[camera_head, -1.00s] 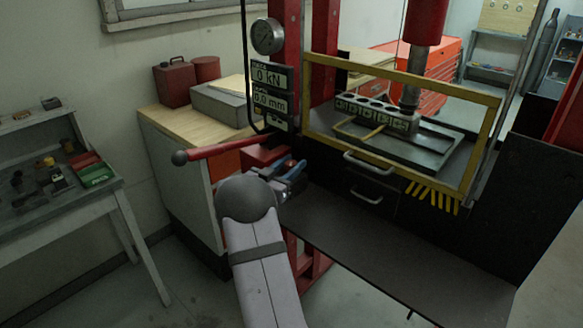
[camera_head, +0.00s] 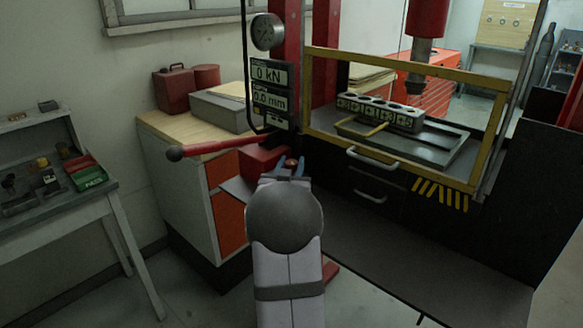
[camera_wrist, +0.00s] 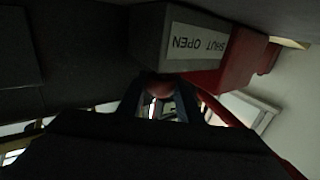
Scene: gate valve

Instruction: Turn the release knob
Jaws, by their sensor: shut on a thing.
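The release knob (camera_head: 291,162) is a small dark red round knob at the front of the red pump block (camera_head: 262,160), below the display panel. My gripper (camera_head: 291,167) has its blue fingers on either side of the knob and is shut on it. In the wrist view the knob (camera_wrist: 159,86) shows between the fingers (camera_wrist: 160,98), just below a white label (camera_wrist: 198,42) reading SHUT and OPEN, seen upside down. The grip's far side is hidden.
The red pump lever (camera_head: 215,147) sticks out left of the block. The yellow-framed guard (camera_head: 400,60) and press bed (camera_head: 420,150) stand to the right. A dark shelf (camera_head: 420,250) lies right of my arm. A workbench (camera_head: 60,210) stands at far left.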

